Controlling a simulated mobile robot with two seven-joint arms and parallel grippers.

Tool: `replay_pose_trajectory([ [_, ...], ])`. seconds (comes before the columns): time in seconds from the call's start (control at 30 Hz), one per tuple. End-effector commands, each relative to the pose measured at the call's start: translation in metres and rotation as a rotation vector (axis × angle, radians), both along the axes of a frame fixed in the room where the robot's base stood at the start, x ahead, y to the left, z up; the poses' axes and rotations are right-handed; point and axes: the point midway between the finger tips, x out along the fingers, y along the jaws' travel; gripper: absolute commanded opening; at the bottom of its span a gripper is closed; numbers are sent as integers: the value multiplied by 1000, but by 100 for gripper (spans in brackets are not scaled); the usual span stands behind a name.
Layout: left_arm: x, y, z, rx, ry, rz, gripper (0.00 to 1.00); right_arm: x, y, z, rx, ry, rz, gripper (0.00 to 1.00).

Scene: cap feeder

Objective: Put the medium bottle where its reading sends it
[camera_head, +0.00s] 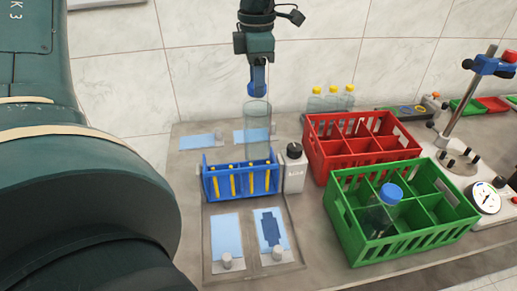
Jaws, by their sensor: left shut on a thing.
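My left gripper (257,84) points down and is shut on the blue cap of a clear bottle (257,122). This bottle hangs upright over or just behind the blue rack (240,181) with yellow strips; I cannot tell if it touches anything. Another clear bottle with a blue cap (389,194) stands in a compartment of the green crate (349,242). Which one is medium is not certain from size alone. A round dial gauge (486,199) stands at the right; its reading is too small to tell. My right gripper is not in view.
A red crate (322,162) stands behind the green one, with several yellow-capped bottles (331,99) behind it. A white box with a black knob (293,170) is beside the rack. Light-blue pads (227,238) lie in front, one with a dark bottle shape (270,229).

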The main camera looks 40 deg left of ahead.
Motion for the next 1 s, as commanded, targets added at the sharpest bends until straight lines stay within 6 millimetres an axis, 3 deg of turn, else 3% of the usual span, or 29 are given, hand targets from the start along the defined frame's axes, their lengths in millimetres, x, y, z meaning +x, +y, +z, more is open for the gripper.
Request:
replay_pose_trajectory([
  [0.5, 1, 0, 26, 0, -3, -1, 18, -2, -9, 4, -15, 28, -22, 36],
  [1.0, 1, 0, 28, 0, -3, -1, 18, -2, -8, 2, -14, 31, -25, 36],
])
